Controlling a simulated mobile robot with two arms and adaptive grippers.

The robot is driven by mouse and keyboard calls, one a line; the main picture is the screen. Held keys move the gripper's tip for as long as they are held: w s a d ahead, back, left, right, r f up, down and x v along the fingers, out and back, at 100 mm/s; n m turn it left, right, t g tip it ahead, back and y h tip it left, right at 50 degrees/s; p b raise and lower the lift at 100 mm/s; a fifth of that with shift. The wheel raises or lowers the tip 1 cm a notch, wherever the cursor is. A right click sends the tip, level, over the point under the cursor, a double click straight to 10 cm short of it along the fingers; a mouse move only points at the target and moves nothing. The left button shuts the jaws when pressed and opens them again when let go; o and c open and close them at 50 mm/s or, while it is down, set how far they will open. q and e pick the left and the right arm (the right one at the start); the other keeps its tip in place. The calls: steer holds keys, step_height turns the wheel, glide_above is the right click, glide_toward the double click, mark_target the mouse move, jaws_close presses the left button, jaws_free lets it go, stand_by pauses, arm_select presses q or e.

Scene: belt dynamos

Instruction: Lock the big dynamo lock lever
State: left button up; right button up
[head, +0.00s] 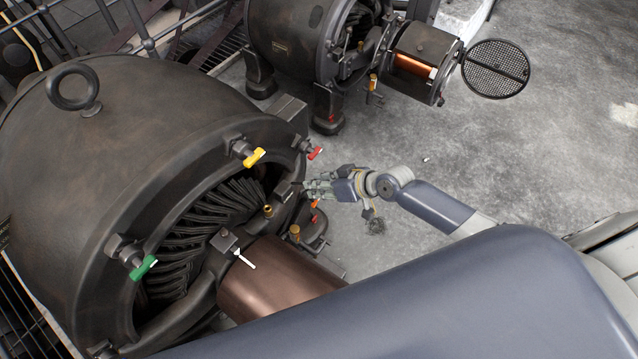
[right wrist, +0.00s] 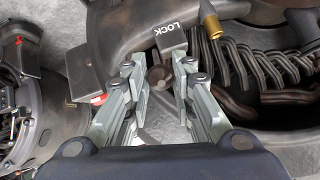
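The big dynamo (head: 120,130) fills the left of the head view, with its round front open on dark windings. My right gripper (head: 318,188) is at the right edge of its front, beside a dark metal block (head: 287,191). In the right wrist view a dark block marked LOCK (right wrist: 171,38) lies just past the fingertips. My right gripper (right wrist: 160,75) is open there, its fingers apart on either side of a dark round knob (right wrist: 159,78). I cannot tell whether the fingers touch the knob or whether it belongs to the lock lever. My left gripper is not in view.
Yellow (head: 254,157), green (head: 143,267) and red (head: 315,153) handles stick out around the dynamo's rim. A copper-brown cylinder (head: 275,280) projects from its front. A smaller dynamo (head: 290,35) stands behind. The concrete floor (head: 510,150) to the right is mostly clear.

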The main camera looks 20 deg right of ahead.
steer(key=o, duration=0.3)
steer(key=shift+s+d+f+g, duration=0.15)
steer(key=shift+s+f, duration=0.1)
steer(key=shift+f, duration=0.2)
steer(key=shift+s+d+f+g, duration=0.1)
steer(key=shift+s+f+g, duration=0.1)
steer(key=shift+f, duration=0.2)
steer(key=shift+v, duration=6.05)
steer(key=shift+a+r, duration=0.15)
